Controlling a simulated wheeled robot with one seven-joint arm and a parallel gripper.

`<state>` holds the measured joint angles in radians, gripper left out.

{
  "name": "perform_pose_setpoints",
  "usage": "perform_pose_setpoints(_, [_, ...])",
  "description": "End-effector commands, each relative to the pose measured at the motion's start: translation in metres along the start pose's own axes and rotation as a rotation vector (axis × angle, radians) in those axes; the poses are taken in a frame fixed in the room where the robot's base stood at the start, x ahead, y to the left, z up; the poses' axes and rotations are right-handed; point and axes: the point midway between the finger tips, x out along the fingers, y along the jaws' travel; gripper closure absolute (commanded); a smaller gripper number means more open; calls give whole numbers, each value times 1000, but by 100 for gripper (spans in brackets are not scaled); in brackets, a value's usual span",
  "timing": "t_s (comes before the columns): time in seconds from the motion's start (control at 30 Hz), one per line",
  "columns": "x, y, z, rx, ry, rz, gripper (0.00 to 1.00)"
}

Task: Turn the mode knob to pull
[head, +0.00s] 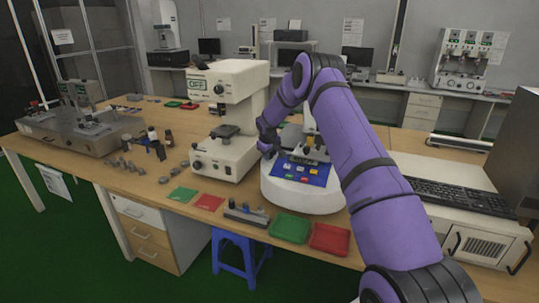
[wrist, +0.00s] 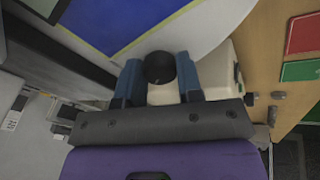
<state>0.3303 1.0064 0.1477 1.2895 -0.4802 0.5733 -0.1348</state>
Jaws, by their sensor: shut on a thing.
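In the wrist view a round black knob (wrist: 160,67) sits between the two blue fingers of my gripper (wrist: 161,78). The fingers are shut on it, one on each side. In the head view my gripper (head: 268,138) is at the left side of the white round-based machine (head: 305,197), close to the cream machine. The knob is hidden there by my gripper and arm. The round-based machine has a blue panel (head: 302,172) with coloured buttons, which also shows in the wrist view (wrist: 110,22). No mode label or pointer on the knob is readable.
The cream machine (head: 221,160) with an OFF sign stands close on the left. A green tray (head: 290,227) and a red tray (head: 330,239) lie in front. Small metal parts (head: 125,168) lie on the left table. A keyboard (head: 462,196) is at the right.

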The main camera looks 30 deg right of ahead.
Motion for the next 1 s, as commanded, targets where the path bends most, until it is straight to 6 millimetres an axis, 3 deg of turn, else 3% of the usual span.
perform_pose_setpoints(0.2, [0,0,-1,-1,1,0,90])
perform_pose_setpoints(0.23, [0,0,-1,-1,1,0,62])
perform_pose_setpoints(0.33, [0,0,0,0,1,0,41])
perform_pose_setpoints(0.67, [-3,0,0,1,1,1,41])
perform_pose_setpoints(0.83, [-23,0,-1,0,2,2,41])
perform_pose_setpoints(1.0, [-56,1,-1,1,3,2,41])
